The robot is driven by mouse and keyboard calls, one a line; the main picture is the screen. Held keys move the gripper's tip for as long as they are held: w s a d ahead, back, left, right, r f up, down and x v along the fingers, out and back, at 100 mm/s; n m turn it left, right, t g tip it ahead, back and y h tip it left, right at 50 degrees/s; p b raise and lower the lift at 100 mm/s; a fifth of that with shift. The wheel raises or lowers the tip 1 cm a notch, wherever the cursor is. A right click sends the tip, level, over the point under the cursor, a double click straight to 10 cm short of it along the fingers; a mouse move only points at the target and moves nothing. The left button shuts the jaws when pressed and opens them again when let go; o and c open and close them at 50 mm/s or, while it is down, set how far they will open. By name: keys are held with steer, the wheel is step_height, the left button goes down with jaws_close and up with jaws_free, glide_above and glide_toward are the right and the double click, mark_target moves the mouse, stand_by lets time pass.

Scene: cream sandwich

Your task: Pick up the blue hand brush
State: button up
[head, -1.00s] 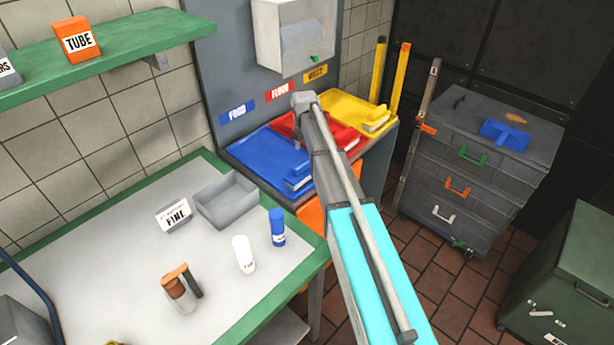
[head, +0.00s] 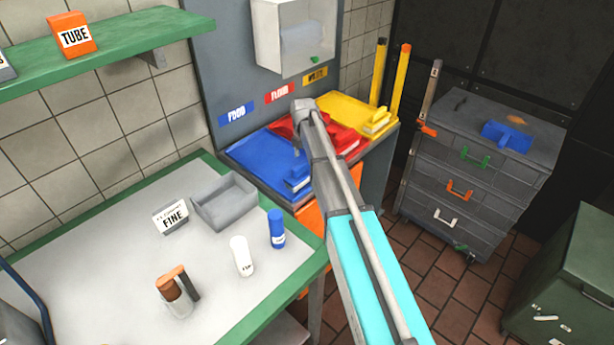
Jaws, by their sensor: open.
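A small blue block-like thing, which looks like the blue hand brush (head: 298,178), lies at the right front of the blue tray (head: 252,152) under the "FOOD" label. My arm hides part of its right side. My arm reaches up across the middle of the view. The small grey end of it, my gripper (head: 297,146), points down over the border of the blue and red trays, above and behind the brush. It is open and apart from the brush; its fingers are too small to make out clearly.
A red tray (head: 345,138) and a yellow tray (head: 335,104) adjoin the blue one. A dispenser (head: 292,38) hangs above. The near table (head: 110,260) holds a grey bin, bottles and a "FINE" card.

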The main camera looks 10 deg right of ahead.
mark_target(304, 162)
steer(key=shift+a+f+b, duration=0.1)
steer(key=shift+f+b, duration=1.4)
steer(key=shift+f, duration=0.25)
jaws_close()
